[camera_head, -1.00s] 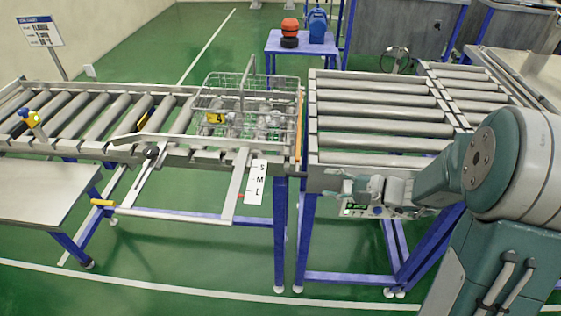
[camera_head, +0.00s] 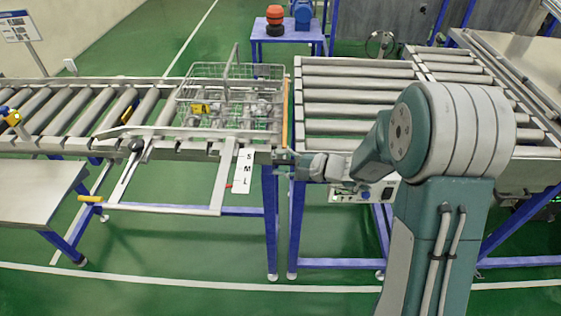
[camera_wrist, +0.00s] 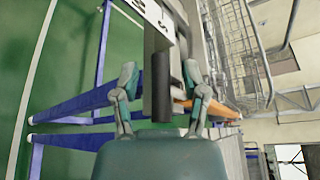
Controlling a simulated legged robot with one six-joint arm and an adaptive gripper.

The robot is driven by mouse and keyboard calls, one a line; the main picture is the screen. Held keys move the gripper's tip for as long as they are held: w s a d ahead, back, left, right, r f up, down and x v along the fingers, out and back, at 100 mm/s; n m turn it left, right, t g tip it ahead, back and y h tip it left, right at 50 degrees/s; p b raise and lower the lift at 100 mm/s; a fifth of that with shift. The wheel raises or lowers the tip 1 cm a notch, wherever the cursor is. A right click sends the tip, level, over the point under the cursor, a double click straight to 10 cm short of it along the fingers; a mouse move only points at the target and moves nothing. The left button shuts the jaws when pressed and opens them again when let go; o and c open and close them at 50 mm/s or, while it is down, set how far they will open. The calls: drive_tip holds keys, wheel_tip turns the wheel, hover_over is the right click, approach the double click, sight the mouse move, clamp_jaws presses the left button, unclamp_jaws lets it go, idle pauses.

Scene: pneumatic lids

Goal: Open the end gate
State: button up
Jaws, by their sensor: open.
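The end gate (camera_head: 285,122) is a thin upright orange plate at the right end of the left roller conveyor. In the wrist view an orange edge (camera_wrist: 183,102) shows beside the right finger. A dark cylindrical handle (camera_wrist: 162,88) stands between the fingers in the wrist view. My gripper (camera_head: 280,158) is at the front corner of the conveyor, just below the gate's near end. In the wrist view my gripper (camera_wrist: 160,76) is open, one finger each side of the handle. Whether either finger touches it I cannot tell.
A wire basket (camera_head: 228,100) with metal parts and a yellow tag sits on the rollers against the gate. A white S M L label (camera_head: 243,171) hangs at the conveyor's front. A second roller conveyor (camera_head: 358,88) stands to the right across a narrow gap. The green floor in front is clear.

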drive_tip(key=shift+d, duration=0.25)
drive_tip(key=shift+c, duration=0.6)
drive_tip(key=c, duration=0.6)
drive_tip(key=shift+a, duration=0.25)
clamp_jaws()
